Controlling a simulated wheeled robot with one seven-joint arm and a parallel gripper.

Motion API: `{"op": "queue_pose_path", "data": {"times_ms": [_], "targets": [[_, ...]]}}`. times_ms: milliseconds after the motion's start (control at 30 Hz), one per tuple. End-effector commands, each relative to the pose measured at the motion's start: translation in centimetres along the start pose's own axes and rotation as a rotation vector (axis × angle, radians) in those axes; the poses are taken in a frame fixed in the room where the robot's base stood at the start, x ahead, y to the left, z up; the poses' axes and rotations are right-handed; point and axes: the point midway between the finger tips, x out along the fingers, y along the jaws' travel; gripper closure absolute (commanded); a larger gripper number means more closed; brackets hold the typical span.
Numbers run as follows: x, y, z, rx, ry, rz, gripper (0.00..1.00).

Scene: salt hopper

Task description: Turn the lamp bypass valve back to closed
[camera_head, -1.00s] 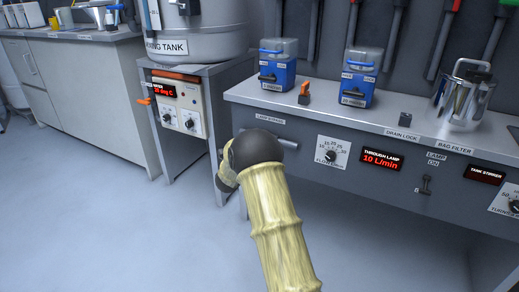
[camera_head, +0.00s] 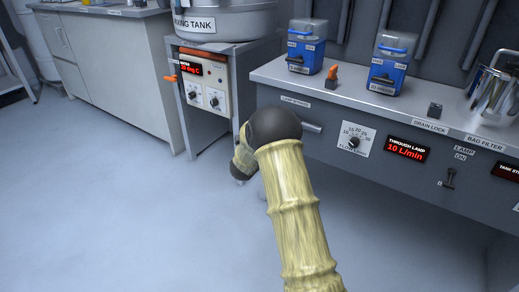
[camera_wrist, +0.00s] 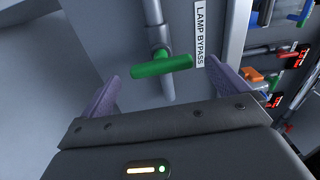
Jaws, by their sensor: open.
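The lamp bypass valve's green handle (camera_wrist: 161,65) shows in the wrist view, lying crosswise to its grey pipe (camera_wrist: 157,38). The white LAMP BYPASS label (camera_wrist: 201,32) is beside it. My gripper (camera_wrist: 163,76) is open, with one purple finger on each side of the handle. The handle appears a little beyond the fingers, and I see no contact. In the head view the bypass label (camera_head: 296,101) and a short stretch of grey pipe (camera_head: 312,127) show on the bench front. My arm hides the handle and gripper there.
The THROUGH LAMP display (camera_head: 406,149) reads 10 L/min, beside a flow knob (camera_head: 354,141). Two blue units (camera_head: 306,48) (camera_head: 388,70) and an orange switch (camera_head: 332,74) stand on the bench. The mixing tank's stand (camera_head: 205,80) is to the left. The floor in front is clear.

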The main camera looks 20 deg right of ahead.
Motion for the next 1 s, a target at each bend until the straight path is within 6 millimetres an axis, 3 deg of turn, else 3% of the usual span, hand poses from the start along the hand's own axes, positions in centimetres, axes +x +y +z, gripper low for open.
{"op": "queue_pose_path", "data": {"times_ms": [600,767,1000], "targets": [[-12.1,-0.1,0.1,-0.001,-0.005,0.002,0.01],[-13.4,0.0,0.0,0.000,-0.002,0.001,0.01],[-13.5,0.1,0.0,0.000,-0.001,0.001,0.01]]}}
